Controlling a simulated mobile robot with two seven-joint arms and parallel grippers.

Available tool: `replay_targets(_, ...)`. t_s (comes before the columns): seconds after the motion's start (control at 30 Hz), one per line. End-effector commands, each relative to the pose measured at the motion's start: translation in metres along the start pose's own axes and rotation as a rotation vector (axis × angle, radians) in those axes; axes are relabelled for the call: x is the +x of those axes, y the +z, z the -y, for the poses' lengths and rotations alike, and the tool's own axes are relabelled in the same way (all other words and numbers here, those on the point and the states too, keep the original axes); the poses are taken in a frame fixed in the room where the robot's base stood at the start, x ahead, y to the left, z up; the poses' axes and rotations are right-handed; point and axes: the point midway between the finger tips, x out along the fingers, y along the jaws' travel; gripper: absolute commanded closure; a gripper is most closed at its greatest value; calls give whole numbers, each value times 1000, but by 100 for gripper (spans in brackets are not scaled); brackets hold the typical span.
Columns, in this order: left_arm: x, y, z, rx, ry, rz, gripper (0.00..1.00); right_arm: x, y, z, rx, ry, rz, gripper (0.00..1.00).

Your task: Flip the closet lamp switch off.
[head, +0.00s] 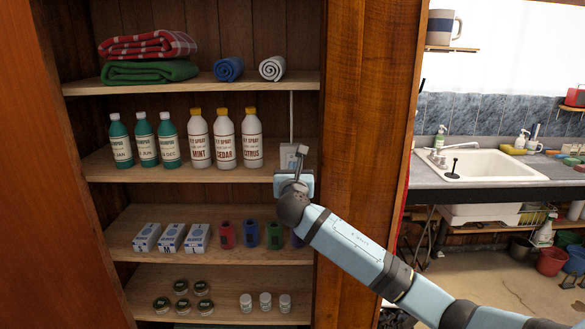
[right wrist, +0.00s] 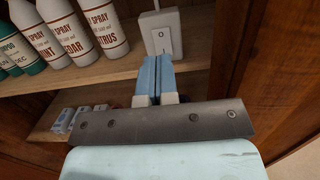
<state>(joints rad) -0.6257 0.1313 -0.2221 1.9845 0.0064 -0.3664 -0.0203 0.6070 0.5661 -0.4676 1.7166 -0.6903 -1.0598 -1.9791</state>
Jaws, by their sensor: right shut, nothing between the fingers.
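The lamp switch is a white box marked O above and I below, on the closet's second shelf from the top; it shows in the right wrist view (right wrist: 161,30) and, partly hidden by my gripper, in the head view (head: 288,155). My right gripper (head: 301,151) is shut and empty, with its blue fingertips (right wrist: 158,60) just in front of the lower part of the switch, near the I mark. I cannot tell whether the fingertips touch it, or which way the rocker is tilted. A white cord (head: 291,115) runs up from the switch. My left gripper is out of view.
White spray bottles (head: 225,138) and green shampoo bottles (head: 145,140) stand left of the switch. Below are small boxes (head: 171,238), coloured containers (head: 250,234) and jars. The closet's wooden side wall (head: 360,90) is close on the right. A sink (head: 480,165) stands further right.

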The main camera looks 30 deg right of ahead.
Motion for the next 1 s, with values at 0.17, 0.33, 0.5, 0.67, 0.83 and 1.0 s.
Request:
replay_targets(0.17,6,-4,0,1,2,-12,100,-18,4,0,1,1,0,100)
replay_targets(0.33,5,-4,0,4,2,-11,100,-22,6,0,1,0,-1,100)
replay_targets(0.5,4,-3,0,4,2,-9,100,-22,6,0,0,0,-1,100)
replay_targets(0.67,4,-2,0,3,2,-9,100,-22,6,-1,0,0,-1,100)
replay_targets(0.83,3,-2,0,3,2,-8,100,-23,2,-2,9,6,-7,100)
replay_targets(1.0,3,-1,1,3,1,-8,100,-49,-52,-15,171,77,-114,100)
